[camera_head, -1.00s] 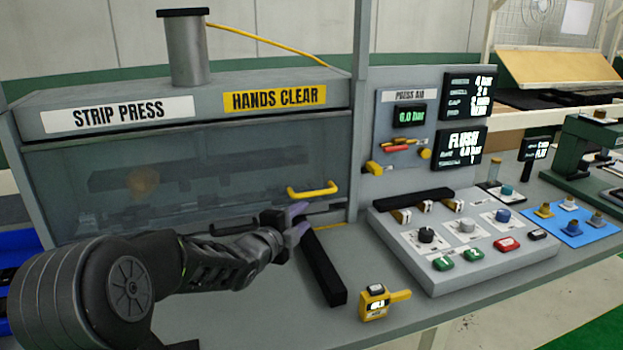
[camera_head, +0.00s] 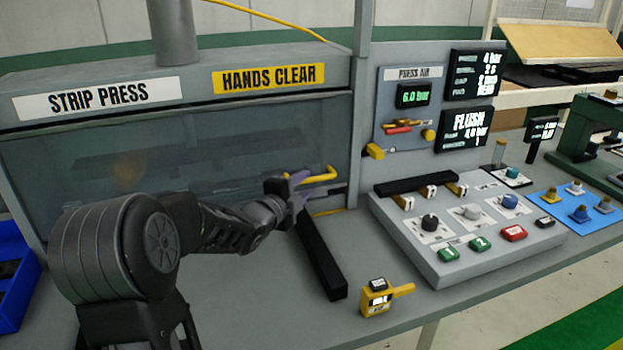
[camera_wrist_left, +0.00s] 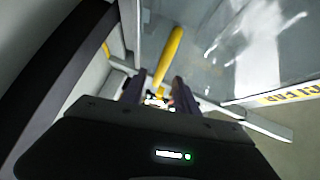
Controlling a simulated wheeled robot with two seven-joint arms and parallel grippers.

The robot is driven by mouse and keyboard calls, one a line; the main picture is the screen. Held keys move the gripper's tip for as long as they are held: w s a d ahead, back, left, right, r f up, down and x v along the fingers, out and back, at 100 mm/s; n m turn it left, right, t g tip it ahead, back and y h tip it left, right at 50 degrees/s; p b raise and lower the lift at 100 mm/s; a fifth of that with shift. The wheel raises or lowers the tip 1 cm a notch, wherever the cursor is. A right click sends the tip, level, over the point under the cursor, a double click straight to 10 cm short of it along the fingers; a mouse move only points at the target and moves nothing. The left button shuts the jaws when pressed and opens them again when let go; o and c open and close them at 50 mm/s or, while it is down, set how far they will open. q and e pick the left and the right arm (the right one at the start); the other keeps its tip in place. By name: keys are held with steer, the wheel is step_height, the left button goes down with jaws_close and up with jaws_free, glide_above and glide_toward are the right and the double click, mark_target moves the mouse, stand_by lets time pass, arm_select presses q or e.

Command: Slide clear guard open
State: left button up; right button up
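The clear guard (camera_head: 60,175) is a see-through panel across the front of the strip press, and dark parts show dimly behind it. Its yellow handle (camera_head: 322,176) is at the panel's right side. My left gripper (camera_head: 300,184) is at the handle's left end in the head view. In the left wrist view the gripper (camera_wrist_left: 160,92) is open, with the yellow handle (camera_wrist_left: 168,55) reaching between its two spread fingers. Whether a finger touches the handle cannot be told. My right gripper is not in view.
A black bar (camera_head: 322,258) lies on the bench just below my left gripper. A yellow hand-held device (camera_head: 378,297) stands in front of a control box (camera_head: 480,245) with knobs and buttons. A blue bin (camera_head: 18,280) is at the left.

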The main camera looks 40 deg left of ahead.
mark_target(309, 181)
arm_select(q)
steer(key=p+x, duration=0.1)
steer(key=x, duration=0.4)
jaws_close()
stand_by(0.3)
stand_by(1.0)
